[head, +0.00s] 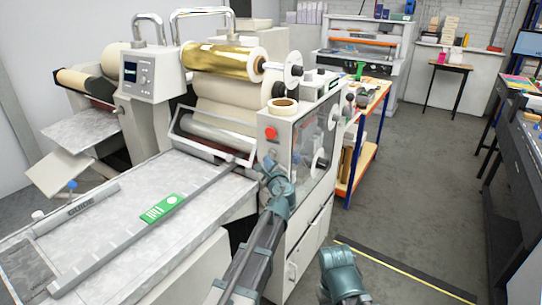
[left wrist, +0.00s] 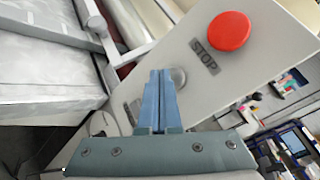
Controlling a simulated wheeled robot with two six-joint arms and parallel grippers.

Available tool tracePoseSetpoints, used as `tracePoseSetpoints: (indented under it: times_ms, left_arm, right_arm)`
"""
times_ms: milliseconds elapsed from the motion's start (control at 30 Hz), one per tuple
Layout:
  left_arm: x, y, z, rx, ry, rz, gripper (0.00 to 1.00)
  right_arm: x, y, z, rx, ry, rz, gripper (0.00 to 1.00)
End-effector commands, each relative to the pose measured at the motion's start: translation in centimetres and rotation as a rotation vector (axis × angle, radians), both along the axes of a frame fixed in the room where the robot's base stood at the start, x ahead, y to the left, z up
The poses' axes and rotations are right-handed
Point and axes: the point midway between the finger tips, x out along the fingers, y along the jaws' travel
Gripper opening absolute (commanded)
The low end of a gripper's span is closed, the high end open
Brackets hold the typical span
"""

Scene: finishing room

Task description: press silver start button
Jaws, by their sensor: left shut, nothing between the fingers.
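The silver button (left wrist: 178,76) is a small round metal button on the machine's pale end panel. In the left wrist view it sits below the red STOP button (left wrist: 229,31), partly behind my fingertips. My left gripper (left wrist: 160,72) is shut and empty, its tips beside and overlapping the button in the picture. I cannot tell whether they touch it. In the head view my left gripper (head: 269,163) is at the panel just below the red button (head: 271,133), and it hides the silver button there. The lower label is partly covered by my fingers.
The laminating machine (head: 296,128) has a gold roll (head: 218,62) on top and a flat feed table (head: 120,225) to the left, with a green tag (head: 161,208). An orange-edged workbench (head: 372,105) stands behind it. The floor to the right is open.

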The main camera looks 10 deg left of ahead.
Motion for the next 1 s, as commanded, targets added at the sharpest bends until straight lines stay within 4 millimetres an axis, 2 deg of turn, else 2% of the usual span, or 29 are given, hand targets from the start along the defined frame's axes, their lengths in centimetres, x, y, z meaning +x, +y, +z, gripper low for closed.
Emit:
tracePoseSetpoints:
  times_ms: [367,833,1000]
  left_arm:
    - [-0.3,0.1,0.0,0.000,0.000,0.001,0.00]
    - [-4.3,1.6,0.0,0.000,0.001,0.002,0.00]
    - [-4.8,1.8,0.0,0.000,0.000,0.001,0.00]
  right_arm:
    - [0.0,0.0,0.0,0.000,0.000,0.000,0.50]
    - [0.0,0.0,0.0,0.000,0.000,0.000,0.50]
    - [0.0,0.0,0.0,0.000,0.000,0.000,0.50]
